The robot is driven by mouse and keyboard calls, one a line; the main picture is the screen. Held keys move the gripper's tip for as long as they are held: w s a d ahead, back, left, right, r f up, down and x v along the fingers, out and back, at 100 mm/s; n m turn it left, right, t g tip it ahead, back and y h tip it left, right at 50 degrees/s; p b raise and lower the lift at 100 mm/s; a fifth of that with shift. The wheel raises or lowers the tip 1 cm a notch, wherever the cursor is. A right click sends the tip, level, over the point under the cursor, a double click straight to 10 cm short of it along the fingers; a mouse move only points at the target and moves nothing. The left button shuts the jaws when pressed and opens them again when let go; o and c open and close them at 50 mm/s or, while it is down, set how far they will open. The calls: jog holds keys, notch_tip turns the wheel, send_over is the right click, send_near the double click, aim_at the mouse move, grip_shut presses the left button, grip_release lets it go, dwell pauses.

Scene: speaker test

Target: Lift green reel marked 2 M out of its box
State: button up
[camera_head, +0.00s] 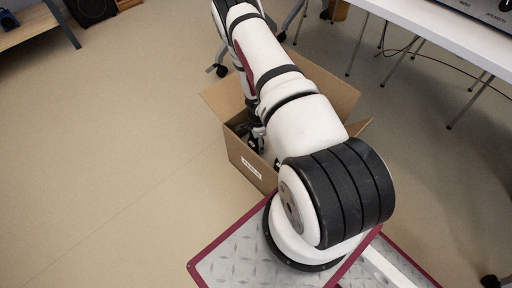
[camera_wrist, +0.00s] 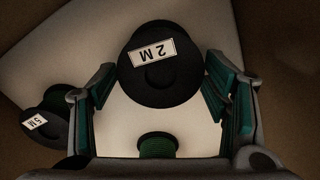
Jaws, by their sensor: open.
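The reel marked 2 M (camera_wrist: 160,85) shows in the wrist view as a round black flange with an upside-down white label. Its winding colour is hidden. My gripper (camera_wrist: 158,68) is open, with one finger on each side of this reel; I cannot tell whether either finger touches it. The open cardboard box (camera_head: 240,158) stands on the floor in the head view, with a white label on its front. My gripper reaches down into it there, and my arm hides much of the inside.
Another reel (camera_wrist: 52,112), with a white label, lies at the left in the wrist view. A green-wound piece (camera_wrist: 157,146) shows at the bottom centre. The box flaps (camera_head: 335,92) stand open. A white table (camera_head: 440,25) is at upper right; the floor at left is clear.

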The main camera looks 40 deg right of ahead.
jog(key=shift+f, duration=0.8)
jog(key=shift+r, duration=0.1)
jog(key=c, duration=1.1)
jog(key=shift+o, duration=0.2)
jog(key=shift+r, duration=0.1)
notch_tip(320, 180, up, 10)
jog(key=p, duration=0.4)
